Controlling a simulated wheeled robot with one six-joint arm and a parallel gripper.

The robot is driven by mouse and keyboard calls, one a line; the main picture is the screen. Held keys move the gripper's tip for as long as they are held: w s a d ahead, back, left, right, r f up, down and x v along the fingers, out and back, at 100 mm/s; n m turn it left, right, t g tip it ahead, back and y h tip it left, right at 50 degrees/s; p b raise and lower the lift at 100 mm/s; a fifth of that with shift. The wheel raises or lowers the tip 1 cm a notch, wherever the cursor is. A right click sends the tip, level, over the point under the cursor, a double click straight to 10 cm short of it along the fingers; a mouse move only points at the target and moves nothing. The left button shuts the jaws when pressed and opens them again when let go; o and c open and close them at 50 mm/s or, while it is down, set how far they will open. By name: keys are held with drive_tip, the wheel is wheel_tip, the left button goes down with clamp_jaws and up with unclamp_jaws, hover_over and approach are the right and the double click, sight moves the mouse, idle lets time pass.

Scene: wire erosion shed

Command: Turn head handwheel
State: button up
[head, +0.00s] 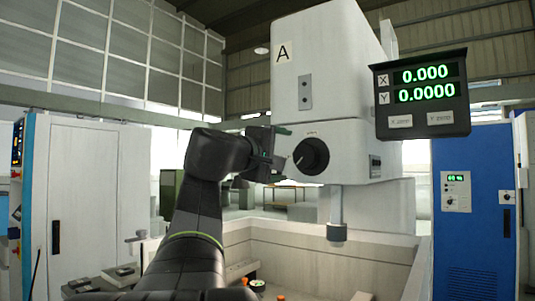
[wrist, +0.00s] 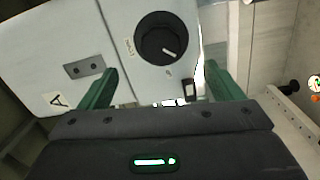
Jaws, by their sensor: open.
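The head handwheel (head: 311,157) is a round black knob with a white pointer line, on the lower front of the white machine head (head: 315,60) marked "A". It also shows in the wrist view (wrist: 156,36), upper middle, with its pointer line toward the lower right there. My gripper (head: 279,155) is just left of the handwheel in the head view. In the wrist view my gripper (wrist: 161,78) has its two green fingers spread wide with nothing between the tips. The handwheel lies beyond the tips, roughly centred between them, and appears untouched.
A readout box (head: 421,94) showing X 0.000 and Y 0.0000 hangs right of the head. A vertical spindle (head: 336,215) hangs below it over a pale-walled tank (head: 310,258). A blue cabinet (head: 474,215) stands at right, a white cabinet (head: 85,205) at left.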

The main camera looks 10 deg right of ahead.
drive_tip(key=d+n+g+h+p, duration=0.1)
drive_tip(key=n+h+p, duration=0.1)
drive_tip(key=n+p, duration=0.1)
drive_tip(key=n+t+h+p, duration=0.25)
drive_tip(key=n+p, duration=0.45)
drive_tip(key=n, duration=0.6)
approach(303, 159)
drive_tip(key=shift+y, duration=0.25)
drive_tip(key=p+x, duration=0.2)
drive_tip(key=x, duration=0.3)
drive_tip(key=p+x, duration=0.2)
drive_tip(key=x, duration=0.4)
drive_tip(key=shift+d+r+p, duration=0.15)
drive_tip(key=shift+r+p, duration=0.2)
drive_tip(key=shift+c, duration=0.5)
drive_tip(key=c, duration=0.9)
drive_tip(key=shift+w, duration=0.1)
